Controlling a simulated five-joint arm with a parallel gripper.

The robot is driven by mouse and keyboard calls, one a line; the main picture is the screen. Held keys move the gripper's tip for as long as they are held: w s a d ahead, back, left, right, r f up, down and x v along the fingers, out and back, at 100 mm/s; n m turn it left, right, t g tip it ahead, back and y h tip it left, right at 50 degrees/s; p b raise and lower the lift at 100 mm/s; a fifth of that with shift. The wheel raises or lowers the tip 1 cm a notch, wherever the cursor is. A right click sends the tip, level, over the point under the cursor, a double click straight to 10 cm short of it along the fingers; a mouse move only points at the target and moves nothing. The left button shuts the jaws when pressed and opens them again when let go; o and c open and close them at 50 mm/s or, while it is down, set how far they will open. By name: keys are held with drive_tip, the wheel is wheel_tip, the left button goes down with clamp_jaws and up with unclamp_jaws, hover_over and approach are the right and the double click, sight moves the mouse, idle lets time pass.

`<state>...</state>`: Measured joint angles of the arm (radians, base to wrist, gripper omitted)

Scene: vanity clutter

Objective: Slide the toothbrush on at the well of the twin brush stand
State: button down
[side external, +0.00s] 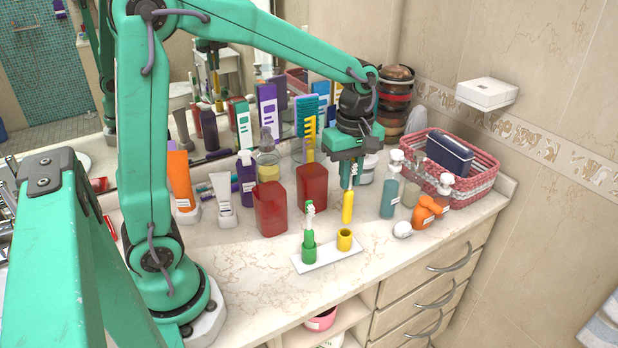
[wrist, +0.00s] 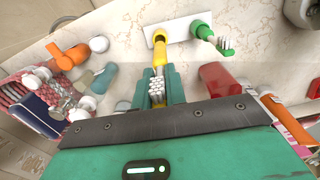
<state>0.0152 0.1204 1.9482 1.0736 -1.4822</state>
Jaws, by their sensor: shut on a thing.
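My gripper (side external: 349,172) is shut on a yellow toothbrush (side external: 347,206), held upright with bristles up and handle down. In the wrist view its white bristles (wrist: 157,92) show between the fingers (wrist: 158,88). The twin brush stand (side external: 328,258) is a white bar with two wells. The yellow well (side external: 344,240) is empty in the side view; the handle's lower end is just above it with a small gap. I cannot tell whether they line up exactly in depth. The green well (side external: 309,252) holds a green toothbrush (side external: 309,220), standing upright.
Two red tumblers (side external: 271,208) (side external: 312,187) stand behind the stand. To the right are a teal bottle (side external: 390,195), an orange bottle (side external: 425,211), a white ball-like item (side external: 402,230) and a pink basket (side external: 478,178). Bare counter lies right of the stand, up to the front edge.

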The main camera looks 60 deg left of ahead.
sight(346, 223)
drive_tip(key=shift+f, duration=3.7)
idle(1.5)
drive_tip(key=c, duration=1.4)
unclamp_jaws()
drive_tip(key=shift+o, duration=0.2)
drive_tip(key=shift+r, duration=3.9)
drive_tip(key=shift+r, duration=0.1)
